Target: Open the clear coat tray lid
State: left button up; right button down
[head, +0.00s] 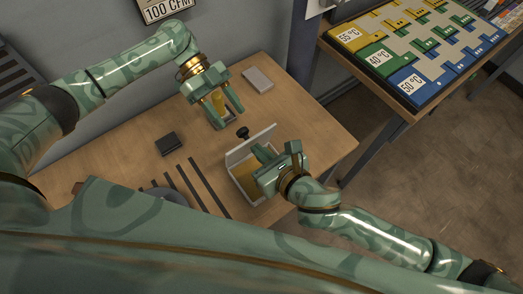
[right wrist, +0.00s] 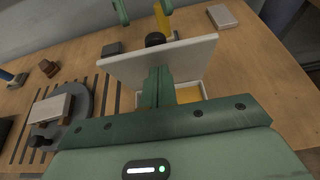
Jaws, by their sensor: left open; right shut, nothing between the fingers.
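The clear coat tray (head: 233,183) is a white box with a yellow-amber inside, near the front right of the wooden table. Its white lid (head: 243,146) stands raised and tilted along the tray's far side. In the right wrist view the lid (right wrist: 190,55) is up behind my fingers, with the yellow inside (right wrist: 188,95) showing below it. My right gripper (head: 260,152) is shut and empty over the tray, its tips close to the lid's inner face; I cannot tell whether they touch. My left gripper (head: 228,117) is open farther back, around a yellow upright piece (head: 218,101).
A black knob (head: 243,132) is just behind the lid. A dark block (head: 168,144), dark strips (head: 190,190) and a light grey block (head: 258,79) lie on the table. In the right wrist view a round grey plate (right wrist: 75,120) carries a pale block. A colour-coded board (head: 420,50) is on another table.

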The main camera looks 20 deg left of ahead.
pick_arm(q)
jog(key=v, duration=0.6)
jog(key=shift+f, duration=0.1)
pick_arm(e)
jog(key=shift+s, duration=0.1)
pick_arm(q)
notch_tip(320, 180, up, 4)
jog(key=p, duration=0.3)
jog(key=shift+f, duration=0.1)
grip_shut()
pick_arm(e)
jog(key=v, duration=1.6)
jog(key=shift+d, duration=0.15)
pick_arm(q)
jog(key=shift+s+d, duration=0.1)
